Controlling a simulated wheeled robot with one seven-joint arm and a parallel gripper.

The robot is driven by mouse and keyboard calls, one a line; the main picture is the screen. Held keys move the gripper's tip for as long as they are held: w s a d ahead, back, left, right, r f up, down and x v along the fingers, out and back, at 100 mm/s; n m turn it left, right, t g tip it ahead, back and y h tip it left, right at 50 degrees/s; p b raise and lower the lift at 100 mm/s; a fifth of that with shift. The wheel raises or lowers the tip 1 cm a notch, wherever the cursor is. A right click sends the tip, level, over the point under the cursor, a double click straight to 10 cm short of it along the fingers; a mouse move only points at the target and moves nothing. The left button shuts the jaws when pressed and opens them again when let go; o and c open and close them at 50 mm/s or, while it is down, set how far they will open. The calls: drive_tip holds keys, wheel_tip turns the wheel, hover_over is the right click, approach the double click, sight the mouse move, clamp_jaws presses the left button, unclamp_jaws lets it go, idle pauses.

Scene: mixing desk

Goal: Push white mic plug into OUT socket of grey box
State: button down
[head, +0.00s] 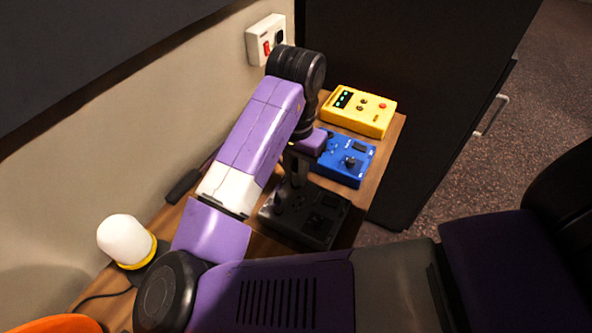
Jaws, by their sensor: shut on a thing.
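The grey box (320,226), very dark here, lies on the wooden desk below my gripper. Raised parts show on its top, but I cannot make out which socket is OUT. My gripper (296,182) points down over the back part of this box, in the shadow of my arm. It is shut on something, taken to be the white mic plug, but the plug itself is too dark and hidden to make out. I cannot tell whether the plug touches the box.
A blue box (346,161) and a yellow box (362,110) stand behind the grey box. A white lamp (125,238) and a dark handle-shaped thing (183,187) are at left. A wall switch (266,42) is behind. An orange thing (45,324) is at front left.

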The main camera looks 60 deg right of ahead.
drive_tip(key=shift+f+b, duration=0.3)
drive_tip(key=shift+f, duration=0.2)
drive_tip(key=c, duration=1.3)
unclamp_jaws()
drive_tip(key=shift+o, duration=0.2)
wheel_tip(320, 180, up, 8)
drive_tip(key=shift+f+p, duration=0.1)
drive_tip(key=shift+p, duration=0.3)
